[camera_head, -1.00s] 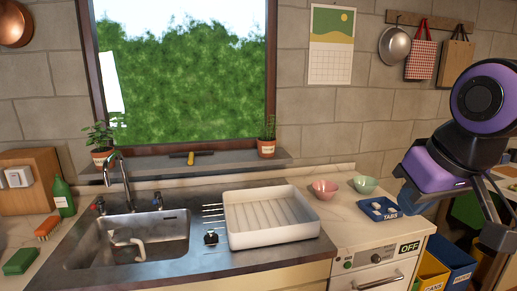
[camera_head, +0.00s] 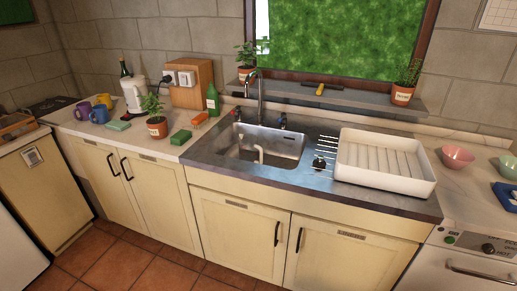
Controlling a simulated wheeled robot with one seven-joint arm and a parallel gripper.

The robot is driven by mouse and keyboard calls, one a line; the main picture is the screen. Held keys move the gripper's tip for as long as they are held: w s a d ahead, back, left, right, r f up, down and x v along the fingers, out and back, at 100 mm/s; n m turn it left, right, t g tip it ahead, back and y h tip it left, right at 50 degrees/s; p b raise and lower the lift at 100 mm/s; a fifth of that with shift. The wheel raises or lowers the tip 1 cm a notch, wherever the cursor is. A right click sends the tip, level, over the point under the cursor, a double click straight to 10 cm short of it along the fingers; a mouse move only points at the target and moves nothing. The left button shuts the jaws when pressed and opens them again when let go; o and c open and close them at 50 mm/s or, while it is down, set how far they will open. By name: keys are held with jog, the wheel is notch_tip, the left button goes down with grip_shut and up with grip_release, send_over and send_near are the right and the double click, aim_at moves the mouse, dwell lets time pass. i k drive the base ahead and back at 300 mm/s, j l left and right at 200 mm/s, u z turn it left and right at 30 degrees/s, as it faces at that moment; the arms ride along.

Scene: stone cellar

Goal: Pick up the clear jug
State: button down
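I cannot make out a clear jug in the current head view. A white kettle-like vessel (camera_head: 135,95) stands on the left counter, and it looks opaque. My gripper is not in view.
Purple (camera_head: 84,110), blue (camera_head: 99,115) and yellow (camera_head: 104,101) mugs stand on the left counter. A potted plant (camera_head: 157,127), green bottle (camera_head: 213,98), sink (camera_head: 262,147) and white dish rack (camera_head: 388,183) follow rightward. Pink bowl (camera_head: 457,158) is at right. Tiled floor (camera_head: 150,270) is clear.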

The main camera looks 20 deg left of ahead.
aim_at(248, 146)
jog(key=i+j+u, duration=1)
jog(key=i+u, duration=0.15)
jog(key=i, duration=0.35)
